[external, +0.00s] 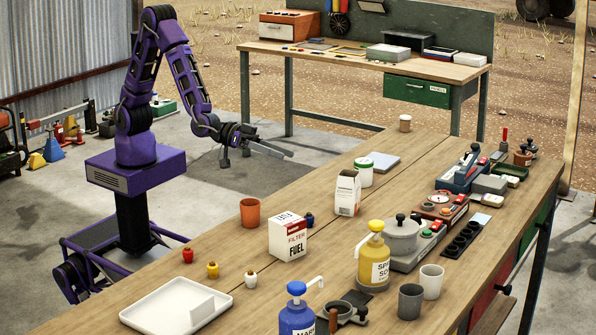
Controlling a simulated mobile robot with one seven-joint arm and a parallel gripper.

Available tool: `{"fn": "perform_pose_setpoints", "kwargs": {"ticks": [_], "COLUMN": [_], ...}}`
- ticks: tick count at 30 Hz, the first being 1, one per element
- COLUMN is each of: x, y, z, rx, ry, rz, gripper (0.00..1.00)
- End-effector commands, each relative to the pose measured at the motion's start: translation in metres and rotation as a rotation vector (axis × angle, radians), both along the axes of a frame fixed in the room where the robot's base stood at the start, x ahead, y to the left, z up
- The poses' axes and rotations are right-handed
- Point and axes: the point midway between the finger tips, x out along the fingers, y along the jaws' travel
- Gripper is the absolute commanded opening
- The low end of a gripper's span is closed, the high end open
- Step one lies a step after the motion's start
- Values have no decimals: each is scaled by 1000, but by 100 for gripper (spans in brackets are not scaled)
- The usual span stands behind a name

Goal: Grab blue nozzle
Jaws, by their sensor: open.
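A small dark blue nozzle (309,220) stands on the long wooden table (349,248), just right of a white and red fuel filter box (288,237). Similar small nozzles in red (187,255), yellow (212,270) and white (250,280) stand in a row near the table's left edge. My gripper (255,156) is open and empty. It is off the far left edge of the table, up and to the left of the blue nozzle and well apart from it.
An orange cup (250,212), a white carton (347,192) and a green-lidded jar (364,172) stand around the blue nozzle. A yellow pump bottle (373,262), a blue pump bottle (297,313) and a white tray (150,314) are nearer the camera. Equipment crowds the right side.

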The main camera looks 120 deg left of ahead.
Motion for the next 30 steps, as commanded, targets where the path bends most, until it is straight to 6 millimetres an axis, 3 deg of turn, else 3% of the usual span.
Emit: {"fn": "perform_pose_setpoints", "kwargs": {"ticks": [1, 4, 7, 11, 20, 30], "x": [-25, -67, -97, -114, -90, -24], "y": [1, 11, 19, 25, 32, 46], "z": [-36, -80, -104, -118, -132, -157], "rx": [54, 136, 190, 223, 226, 227], "ry": [64, 147, 199, 229, 229, 233], "rz": [-16, -31, -42, -50, -47, -46], "gripper": [70, 70, 70, 70, 70, 70]}}
